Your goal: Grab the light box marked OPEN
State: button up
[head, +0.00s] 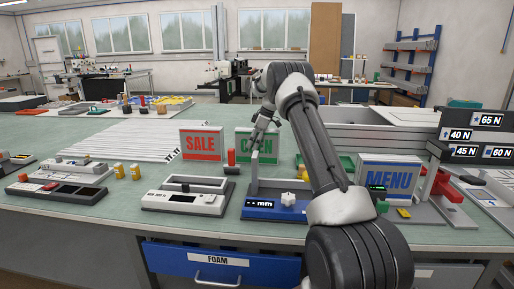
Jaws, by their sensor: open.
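The light box marked OPEN (242,146) stands upright on the green bench, with a green face and pale letters. My arm and gripper cover part of its lettering and its right side. My gripper (256,144) is open and points down in front of the box in the picture; I cannot tell whether it touches it. A red-lettered SALE light box (201,146) stands just left of it.
A blue device with a mm display (272,209) and a grey instrument (183,200) sit on the near bench (130,233). A red-topped post (231,158) stands before the OPEN box. A force display stand (474,135) is at right. White strips (110,142) lie at left.

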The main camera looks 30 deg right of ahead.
jog(key=c, duration=1.5)
